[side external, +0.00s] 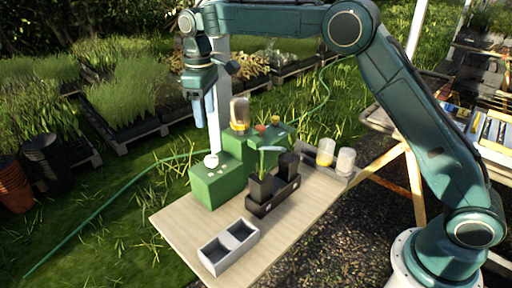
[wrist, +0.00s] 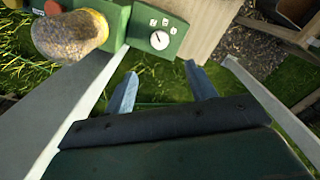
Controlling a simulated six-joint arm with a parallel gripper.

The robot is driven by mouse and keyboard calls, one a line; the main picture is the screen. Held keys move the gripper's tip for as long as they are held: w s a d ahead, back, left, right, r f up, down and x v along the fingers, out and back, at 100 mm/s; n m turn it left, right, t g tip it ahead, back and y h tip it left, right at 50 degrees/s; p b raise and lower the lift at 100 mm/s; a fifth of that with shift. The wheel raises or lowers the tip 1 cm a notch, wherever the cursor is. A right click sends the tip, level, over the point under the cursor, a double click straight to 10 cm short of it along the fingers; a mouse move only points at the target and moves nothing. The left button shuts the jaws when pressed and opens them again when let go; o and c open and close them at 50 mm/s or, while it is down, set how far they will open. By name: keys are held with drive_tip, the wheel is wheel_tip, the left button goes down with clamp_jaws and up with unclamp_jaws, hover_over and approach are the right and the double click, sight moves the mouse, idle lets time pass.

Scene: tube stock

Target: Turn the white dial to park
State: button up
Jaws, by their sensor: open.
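The white dial (side external: 212,160) sits on top of the low front block of a green housing (side external: 208,185). In the wrist view the dial (wrist: 159,40) is a round white knob with a short dark pointer line. Small white labels (wrist: 165,21) lie beside it; their marks are too small to read, so I cannot tell which is park. My gripper (side external: 203,123) points down, empty, above the dial and apart from it. In the wrist view my gripper (wrist: 161,69) has its two blue fingers spread, with the dial beyond the gap between the tips.
An amber-domed jar (side external: 239,113) and red and orange knobs (side external: 260,129) are on the taller housing part. A dark pot carrier (side external: 273,192), a grey two-compartment tray (side external: 229,246) and two cups (side external: 326,152) stand on the board. Its front left is clear.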

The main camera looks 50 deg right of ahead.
sight(211, 158)
drive_tip(key=shift+f, duration=0.15)
wheel_tip(211, 158, down, 14)
drive_tip(key=shift+r, duration=0.25)
idle(0.6)
drive_tip(key=c, duration=1)
